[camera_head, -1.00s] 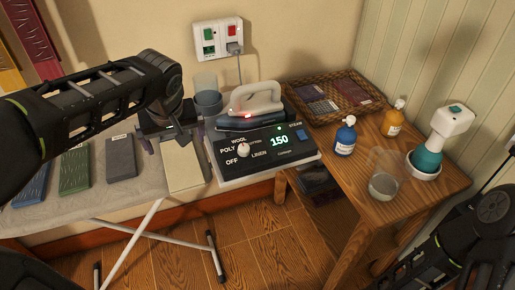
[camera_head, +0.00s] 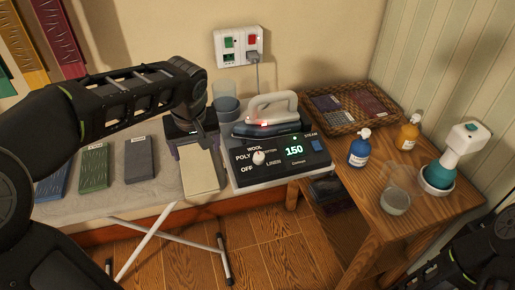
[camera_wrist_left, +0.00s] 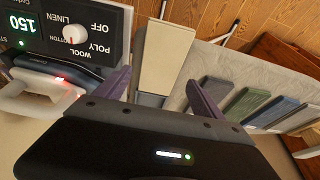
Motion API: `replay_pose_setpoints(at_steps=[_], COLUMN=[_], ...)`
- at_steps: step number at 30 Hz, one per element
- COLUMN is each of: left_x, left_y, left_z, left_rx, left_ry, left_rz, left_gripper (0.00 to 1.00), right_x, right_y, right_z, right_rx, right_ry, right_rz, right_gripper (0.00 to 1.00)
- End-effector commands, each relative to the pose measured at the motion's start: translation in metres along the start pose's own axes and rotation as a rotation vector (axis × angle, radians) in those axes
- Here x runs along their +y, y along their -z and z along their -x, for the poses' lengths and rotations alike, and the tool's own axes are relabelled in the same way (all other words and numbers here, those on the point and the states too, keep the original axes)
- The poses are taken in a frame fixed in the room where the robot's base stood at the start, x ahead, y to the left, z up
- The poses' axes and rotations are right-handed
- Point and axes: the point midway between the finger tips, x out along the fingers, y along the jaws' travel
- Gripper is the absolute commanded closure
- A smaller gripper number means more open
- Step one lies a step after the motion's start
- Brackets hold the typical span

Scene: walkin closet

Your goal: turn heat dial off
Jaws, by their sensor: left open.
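The heat dial (camera_head: 259,157) is a small white knob on the dark front panel (camera_head: 286,158) of the steam iron station. Labels OFF, POLY, WOOL, COTTON and LINEN ring it, and the display (camera_head: 294,150) reads 150. I cannot tell exactly which label the knob points at. It also shows in the left wrist view (camera_wrist_left: 74,33), upside down. My left gripper (camera_head: 196,143) is open and empty, just left of the station, above the cream block (camera_head: 200,172). Its purple fingers (camera_wrist_left: 160,96) are apart and do not touch the dial. My right arm shows at lower right, its gripper out of frame.
The iron (camera_head: 272,112) rests on the station behind the panel, with a cup (camera_head: 226,101) beside it. Bottles (camera_head: 359,148), a glass (camera_head: 396,195) and a wicker basket (camera_head: 348,112) stand on the wooden table at right. Coloured blocks (camera_head: 94,168) lie on the board at left.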

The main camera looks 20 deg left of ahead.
Motion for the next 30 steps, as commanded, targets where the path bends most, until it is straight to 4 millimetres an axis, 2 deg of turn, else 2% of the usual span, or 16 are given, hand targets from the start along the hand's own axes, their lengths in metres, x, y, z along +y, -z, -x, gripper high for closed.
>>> replay_pose_setpoints(at_steps=[1,4,9,12,15,24,30], left_x=[0.012,0.044,0.097,0.116,0.119,0.119,0.125], left_y=[0.001,-0.008,-0.007,0.000,0.000,0.000,-0.005], left_z=[0.008,0.002,0.000,0.008,0.009,0.009,-0.003], left_rx=[-0.074,-0.229,-0.439,-0.504,-0.519,-0.517,-0.519], left_ry=[-0.024,-0.104,-0.220,-0.270,-0.270,-0.268,-0.265], left_rz=[0.061,0.304,0.769,0.957,1.018,1.015,1.013], left_gripper=[0.26,0.34,0.48,0.49,0.49,0.49,0.49], right_x=[-0.010,-0.016,-0.017,-0.015,-0.015,-0.015,-0.016], right_y=[-0.001,-0.002,-0.003,-0.003,-0.003,-0.003,-0.003], right_z=[0.025,0.042,0.049,0.046,0.046,0.046,0.048], right_rx=[-0.002,-0.004,-0.008,-0.009,-0.009,-0.009,-0.010], right_ry=[-0.001,-0.004,-0.008,-0.009,-0.009,-0.009,-0.009], right_rz=[0.001,-0.001,-0.006,-0.008,-0.008,-0.008,-0.008], right_gripper=[0.49,0.49,0.49,0.49,0.49,0.49,0.49])
